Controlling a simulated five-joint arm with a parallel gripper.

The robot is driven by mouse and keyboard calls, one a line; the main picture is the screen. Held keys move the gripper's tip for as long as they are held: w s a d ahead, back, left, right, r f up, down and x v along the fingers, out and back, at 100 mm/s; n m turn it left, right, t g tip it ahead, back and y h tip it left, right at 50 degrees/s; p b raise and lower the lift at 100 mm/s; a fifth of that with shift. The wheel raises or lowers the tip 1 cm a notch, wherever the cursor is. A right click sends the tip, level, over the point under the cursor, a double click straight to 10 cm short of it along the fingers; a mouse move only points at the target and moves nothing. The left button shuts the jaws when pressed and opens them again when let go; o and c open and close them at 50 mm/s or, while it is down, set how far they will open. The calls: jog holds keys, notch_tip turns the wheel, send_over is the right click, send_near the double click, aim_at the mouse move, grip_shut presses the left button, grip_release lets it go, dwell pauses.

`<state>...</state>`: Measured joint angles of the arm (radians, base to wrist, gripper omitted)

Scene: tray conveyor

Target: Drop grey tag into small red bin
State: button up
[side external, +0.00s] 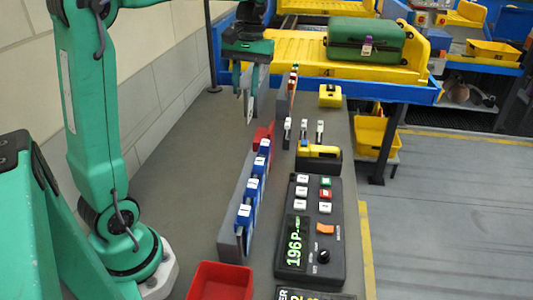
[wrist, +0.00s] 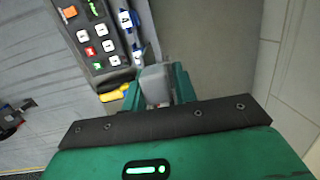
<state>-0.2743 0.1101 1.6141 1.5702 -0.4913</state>
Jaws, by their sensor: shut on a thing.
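My gripper (side external: 250,85) hangs above the grey bench, beyond the row of blue-tabbed tags. It is shut on the grey tag (side external: 249,103), a thin flat piece hanging down between the fingers. In the wrist view the grey tag (wrist: 155,82) sits between the green fingers of my gripper (wrist: 165,92); its lower part is partly hidden by them. The small red bin (side external: 222,267) stands at the near end of the bench, bottom centre, well apart from the gripper. Its visible inside looks empty, though the picture edge cuts it off.
A rack (side external: 240,222) of blue and red tabbed tags stands between gripper and bin. A black control panel (side external: 336,240) lies to its right, with a yellow-and-black device (side external: 318,151) behind it. A conveyor (side external: 295,50) carries a green suitcase (side external: 365,40). The bench left of the rack is clear.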

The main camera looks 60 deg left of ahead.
jog(key=s+d+f+m, duration=0.2)
jog(key=s+d, duration=0.1)
jog(key=d, duration=0.6)
jog(key=s+d+f+m, duration=0.15)
jog(key=s+d, duration=0.25)
jog(key=d, duration=0.6)
jog(key=s+d+f+m+y, duration=0.1)
jog(key=s+d, duration=0.3)
jog(key=s, duration=0.4)
jog(key=s+d+f+m+t, duration=0.1)
jog(key=s+d+f+m, duration=0.3)
jog(key=s, duration=0.4)
jog(key=shift+s+d+y, duration=0.4)
jog(key=shift+d, duration=0.35)
jog(key=shift+f, duration=0.2)
jog(key=shift+f, duration=2.9)
